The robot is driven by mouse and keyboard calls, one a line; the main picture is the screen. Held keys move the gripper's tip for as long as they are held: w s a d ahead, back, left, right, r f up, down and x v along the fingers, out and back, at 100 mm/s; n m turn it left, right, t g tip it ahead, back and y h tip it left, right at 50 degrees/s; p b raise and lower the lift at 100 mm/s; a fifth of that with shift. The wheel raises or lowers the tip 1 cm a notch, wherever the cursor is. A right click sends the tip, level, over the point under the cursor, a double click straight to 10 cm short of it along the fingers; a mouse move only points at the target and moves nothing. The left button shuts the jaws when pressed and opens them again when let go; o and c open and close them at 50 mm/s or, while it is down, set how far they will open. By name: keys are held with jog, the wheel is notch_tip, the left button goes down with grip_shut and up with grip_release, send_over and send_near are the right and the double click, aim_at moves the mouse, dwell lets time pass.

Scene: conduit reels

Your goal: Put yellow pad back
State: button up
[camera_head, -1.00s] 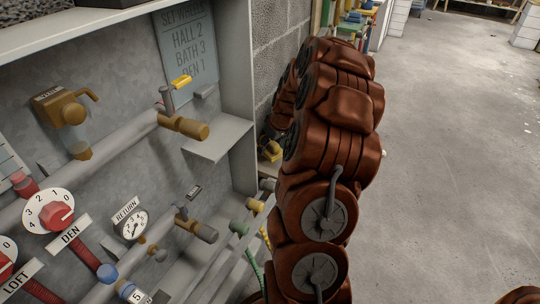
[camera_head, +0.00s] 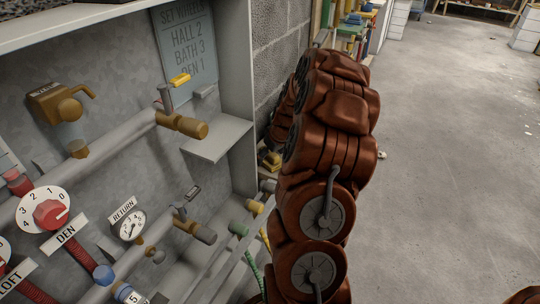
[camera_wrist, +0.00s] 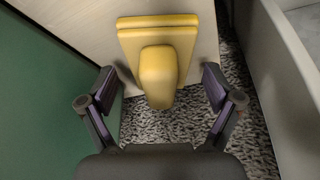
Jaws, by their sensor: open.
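In the wrist view a yellow pad (camera_wrist: 157,30) with a rounded yellow knob (camera_wrist: 158,77) on its near face stands against a cream panel. My gripper (camera_wrist: 160,88) is open, with one finger on each side of the knob. There are visible gaps between the knob and both fingers. The knob partly covers the lower pad.
In the wrist view a green wall (camera_wrist: 50,75) is on the left, a grey edge (camera_wrist: 285,80) on the right, and a speckled surface (camera_wrist: 155,128) below. In the head view a pipe cabinet (camera_head: 235,60) with dials and valves stands left; the floor (camera_head: 450,130) at right is mostly clear.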

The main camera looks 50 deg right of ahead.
jog(key=shift+r, duration=0.1)
jog(key=p+v, duration=0.2)
jog(key=v, duration=1)
jog(key=shift+p, duration=0.35)
